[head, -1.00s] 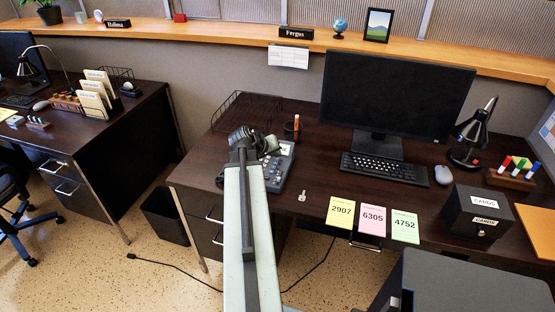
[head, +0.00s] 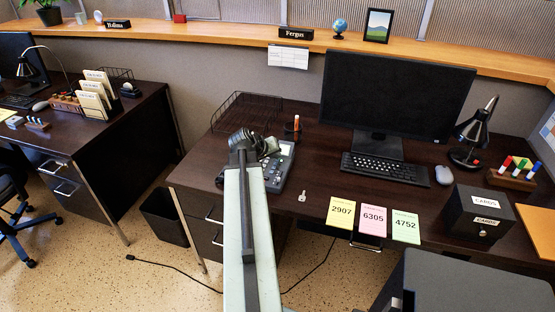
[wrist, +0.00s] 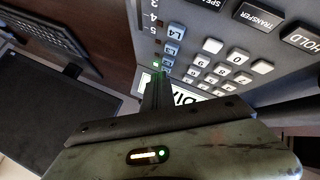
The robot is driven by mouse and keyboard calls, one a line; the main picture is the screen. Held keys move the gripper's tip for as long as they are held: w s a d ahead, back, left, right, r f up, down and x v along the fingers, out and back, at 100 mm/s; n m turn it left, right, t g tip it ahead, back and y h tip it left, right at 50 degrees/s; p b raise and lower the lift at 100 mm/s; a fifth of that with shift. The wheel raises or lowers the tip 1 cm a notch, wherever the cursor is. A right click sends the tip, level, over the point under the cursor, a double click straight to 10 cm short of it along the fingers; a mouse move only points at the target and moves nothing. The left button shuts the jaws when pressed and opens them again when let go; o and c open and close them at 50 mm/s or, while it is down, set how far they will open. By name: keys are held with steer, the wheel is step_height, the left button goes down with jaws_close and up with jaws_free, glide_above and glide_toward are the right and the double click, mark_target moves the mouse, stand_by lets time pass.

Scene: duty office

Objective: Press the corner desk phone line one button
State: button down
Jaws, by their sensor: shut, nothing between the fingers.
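The desk phone (head: 280,172) is a grey set on the dark desk, partly hidden behind my arm in the head view. In the wrist view, the phone (wrist: 225,45) fills the upper right, turned in the picture. A column of line buttons, one reading L4 (wrist: 172,32), runs down towards my fingers. A small green light glows near the fingertips. My gripper (wrist: 160,82) is shut and empty, its tips at the lower end of that column. The fingers hide part of the lowest buttons, and I cannot tell whether they touch one. In the head view my gripper (head: 264,146) is over the phone.
A wire tray (head: 240,112) and a pen cup (head: 292,128) stand behind the phone. A keyboard (head: 385,168) and monitor (head: 395,95) are to the right. A small key (head: 302,196) and coloured number notes (head: 373,218) lie near the front edge.

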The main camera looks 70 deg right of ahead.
steer(key=shift+r+p, duration=0.75)
steer(key=shift+r, duration=0.05)
step_height(320, 180, up, 5)
steer(key=p, duration=0.5)
